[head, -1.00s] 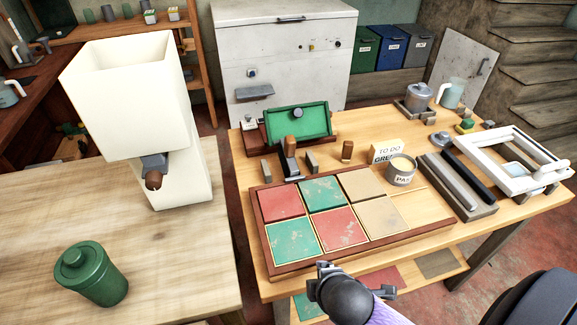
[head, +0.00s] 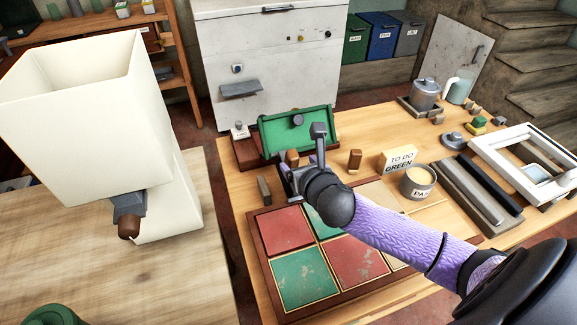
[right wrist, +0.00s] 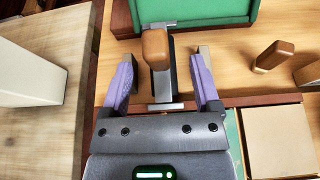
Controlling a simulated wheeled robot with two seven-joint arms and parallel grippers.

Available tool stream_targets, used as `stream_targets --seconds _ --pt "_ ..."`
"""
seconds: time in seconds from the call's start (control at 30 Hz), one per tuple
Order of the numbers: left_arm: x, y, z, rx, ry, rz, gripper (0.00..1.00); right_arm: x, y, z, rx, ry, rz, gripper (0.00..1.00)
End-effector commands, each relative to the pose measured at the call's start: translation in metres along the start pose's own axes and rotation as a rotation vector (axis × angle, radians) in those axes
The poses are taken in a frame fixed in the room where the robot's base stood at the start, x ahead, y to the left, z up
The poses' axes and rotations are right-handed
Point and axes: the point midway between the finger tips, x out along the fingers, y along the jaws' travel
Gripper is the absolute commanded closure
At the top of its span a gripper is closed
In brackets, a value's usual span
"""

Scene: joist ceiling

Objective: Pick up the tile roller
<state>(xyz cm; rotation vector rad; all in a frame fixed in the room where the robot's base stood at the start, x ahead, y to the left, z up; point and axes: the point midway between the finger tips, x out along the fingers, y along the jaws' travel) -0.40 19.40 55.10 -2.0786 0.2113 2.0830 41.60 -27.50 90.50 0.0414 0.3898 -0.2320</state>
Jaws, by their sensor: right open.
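The tile roller (right wrist: 156,48) looks to be the upright tool with a brown wooden handle and dark metal below, standing at the back edge of the tile board. In the head view its handle (head: 292,157) shows partly behind my right gripper (head: 303,162). In the right wrist view my right gripper (right wrist: 163,72) is open, with its purple-lined fingers on either side of the handle and visible gaps on both sides. Its lower part is partly hidden. My left gripper is not in view.
A green tilted tray (head: 298,130) stands just behind the tool. A grey post (head: 264,190) and a brown wooden block (head: 355,160) stand nearby. A paste tin (head: 418,182) and a sign (head: 398,158) are to the right. A large cream hopper (head: 85,120) stands left.

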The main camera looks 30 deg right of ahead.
Motion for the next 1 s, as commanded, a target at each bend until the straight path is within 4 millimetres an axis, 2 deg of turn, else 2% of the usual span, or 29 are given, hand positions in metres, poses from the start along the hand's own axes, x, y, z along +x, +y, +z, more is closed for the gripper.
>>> stream_targets --seconds 0.13,0.23,0.33,0.53,0.9,1.0 --pt "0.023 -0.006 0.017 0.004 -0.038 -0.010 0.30 0.031 0.003 -0.013 0.006 0.002 -0.001 0.21" --pt "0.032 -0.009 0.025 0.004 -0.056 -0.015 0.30 0.048 0.003 -0.012 0.004 0.001 -0.001 0.21" --pt "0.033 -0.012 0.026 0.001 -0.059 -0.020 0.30 0.056 0.004 -0.009 0.004 0.001 0.001 0.21" --pt "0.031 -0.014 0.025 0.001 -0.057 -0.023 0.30 0.055 0.004 -0.007 0.004 0.001 0.001 0.23" --pt "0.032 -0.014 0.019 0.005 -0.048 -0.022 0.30 0.055 0.004 -0.007 0.004 0.001 0.001 1.00" --pt "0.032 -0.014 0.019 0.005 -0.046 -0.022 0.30 0.055 0.004 -0.007 0.004 0.001 0.001 1.00"
